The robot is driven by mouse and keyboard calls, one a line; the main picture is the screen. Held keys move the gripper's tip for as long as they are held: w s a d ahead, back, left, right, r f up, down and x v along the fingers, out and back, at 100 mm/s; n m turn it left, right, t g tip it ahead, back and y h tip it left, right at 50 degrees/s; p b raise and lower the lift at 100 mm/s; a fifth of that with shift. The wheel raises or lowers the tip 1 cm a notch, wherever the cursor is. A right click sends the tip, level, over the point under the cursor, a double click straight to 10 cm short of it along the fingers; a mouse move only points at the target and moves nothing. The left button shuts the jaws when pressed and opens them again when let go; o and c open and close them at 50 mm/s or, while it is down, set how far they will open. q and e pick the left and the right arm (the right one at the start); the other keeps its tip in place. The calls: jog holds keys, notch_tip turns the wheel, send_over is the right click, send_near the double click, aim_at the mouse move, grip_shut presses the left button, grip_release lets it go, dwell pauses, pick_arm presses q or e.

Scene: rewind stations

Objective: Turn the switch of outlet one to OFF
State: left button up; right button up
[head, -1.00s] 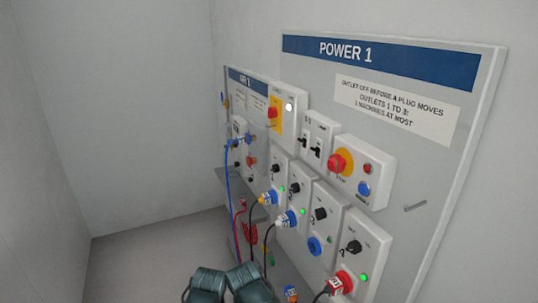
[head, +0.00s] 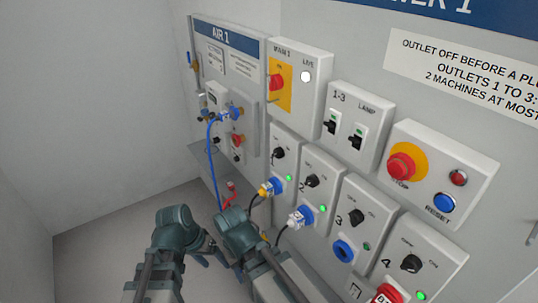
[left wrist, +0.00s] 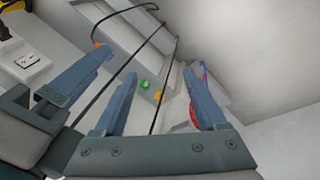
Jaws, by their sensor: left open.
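Outlet one (head: 270,168) is the leftmost white box in the lower row of the power board in the head view. Its black rotary switch (head: 278,153) sits near the top; its exact pointing is too small to read. The outlet's green lamp (head: 289,178) is lit.
Outlets two (head: 315,185), three (head: 355,220) and four (head: 415,265) continue rightward. Cables hang below the plugs. The main switch box (head: 298,85), breaker box (head: 345,125) and red stop button (head: 405,165) are above. The air panel (head: 225,60) is left. Floor left of the boards looks clear.

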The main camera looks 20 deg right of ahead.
pick_arm(q)
jog(key=w+d+r+m+t+h, duration=0.1)
jog(key=w+d+r+m+h, duration=0.1)
jog(key=w+d+r+h, duration=0.4)
jog(key=m+t+h+b, duration=0.1)
jog(key=m+t+h, duration=0.1)
jog(key=t+h, duration=0.45)
send_near(274, 154)
jog(key=shift+g+h, duration=0.55)
jog(key=shift+g, duration=0.2)
jog(key=x, duration=0.6)
jog(key=w+x, duration=0.1)
jog(key=x, duration=0.2)
jog(key=shift+a+f, duration=0.2)
jog(key=shift+f, duration=0.1)
grip_shut()
